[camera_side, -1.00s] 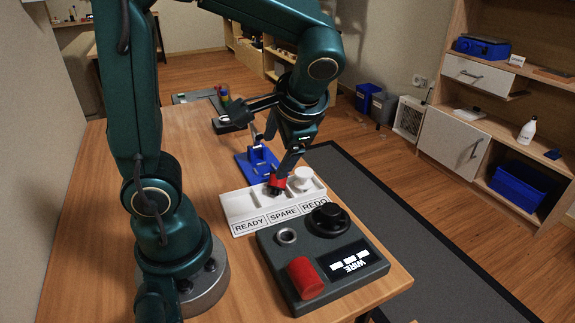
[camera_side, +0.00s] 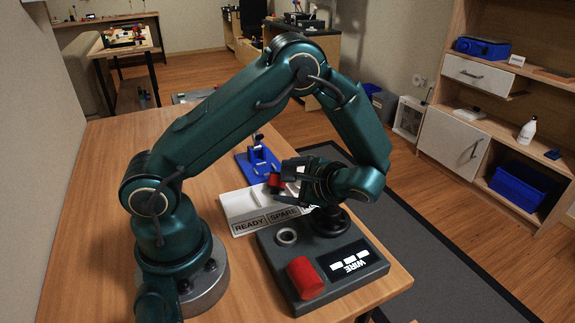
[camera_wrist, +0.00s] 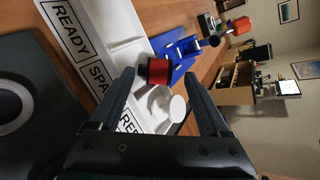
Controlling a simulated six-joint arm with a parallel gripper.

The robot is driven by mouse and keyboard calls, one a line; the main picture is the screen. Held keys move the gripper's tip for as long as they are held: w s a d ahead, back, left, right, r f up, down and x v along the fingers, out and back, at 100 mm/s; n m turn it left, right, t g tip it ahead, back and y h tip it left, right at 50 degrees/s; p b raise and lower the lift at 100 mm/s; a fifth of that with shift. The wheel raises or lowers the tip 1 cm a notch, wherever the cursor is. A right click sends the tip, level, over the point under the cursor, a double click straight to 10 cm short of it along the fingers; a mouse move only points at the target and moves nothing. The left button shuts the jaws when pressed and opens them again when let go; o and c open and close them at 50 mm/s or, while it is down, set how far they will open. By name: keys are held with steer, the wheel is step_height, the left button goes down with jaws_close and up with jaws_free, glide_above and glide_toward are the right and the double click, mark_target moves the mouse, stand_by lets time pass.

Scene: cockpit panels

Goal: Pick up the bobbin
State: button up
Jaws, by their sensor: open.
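A small red bobbin with dark ends (camera_side: 274,180) stands at the white tray's middle section, labelled SPARE. In the wrist view the red bobbin (camera_wrist: 158,71) shows between and just beyond the fingertips. My gripper (camera_side: 282,176) is open and reaches in from the right, low over the tray, its fingers lying roughly level. In the wrist view my gripper (camera_wrist: 165,82) has nothing between its pads that I can confirm. A white spool-shaped piece (camera_wrist: 170,113) stands in the REDO section, nearer the wrist camera. In the side view my gripper largely hides it.
The labelled white tray (camera_side: 240,206) lies in front of a blue fixture (camera_side: 243,168). A dark panel (camera_side: 275,262) with a red cylinder (camera_side: 305,278), a ring socket (camera_side: 287,236) and a black knob (camera_side: 330,222) stands close below my wrist. The wooden table is clear at left.

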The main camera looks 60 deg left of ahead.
steer(key=shift+x, duration=0.9)
jaws_close()
steer(key=shift+r, duration=0.1)
steer(key=shift+r, duration=0.5)
steer(key=s+a+r, duration=0.6)
steer(key=s+r, duration=0.3)
steer(key=shift+s+a+r, duration=0.25)
steer(key=shift+s+r, duration=0.15)
